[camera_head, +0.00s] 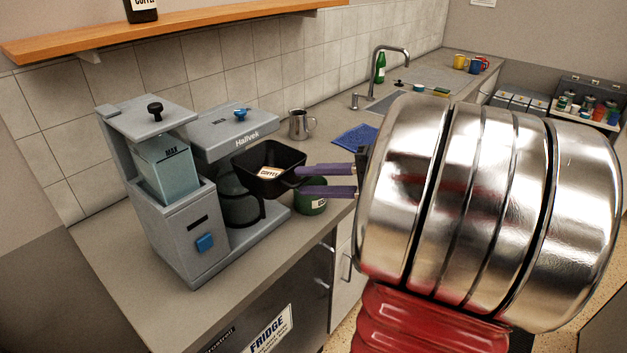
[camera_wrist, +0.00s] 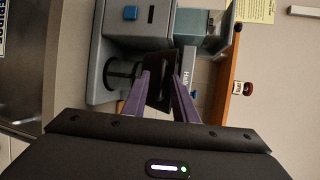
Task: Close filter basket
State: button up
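The black filter basket (camera_head: 268,172) is swung out to the right from under the head of the grey coffee machine (camera_head: 165,235). A label reading COFFEE shows inside it. In the wrist view the basket (camera_wrist: 158,82) is a dark shape at my fingertips. My gripper (camera_head: 299,180) has two purple fingers spread apart at the basket's right side, level with it. The gripper (camera_wrist: 163,84) is open; I cannot tell whether either finger touches the basket. The glass jug (camera_head: 238,205) stands in the machine below the machine's head.
A green can (camera_head: 311,197) stands just below my fingers. A metal jug (camera_head: 299,125) and a blue cloth (camera_head: 356,138) lie behind on the counter. A wooden shelf (camera_head: 200,24) runs above. The counter (camera_head: 120,275) in front of the machine is clear.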

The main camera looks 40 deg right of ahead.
grip_shut()
jog(key=shift+f, duration=0.15)
dwell(1.3)
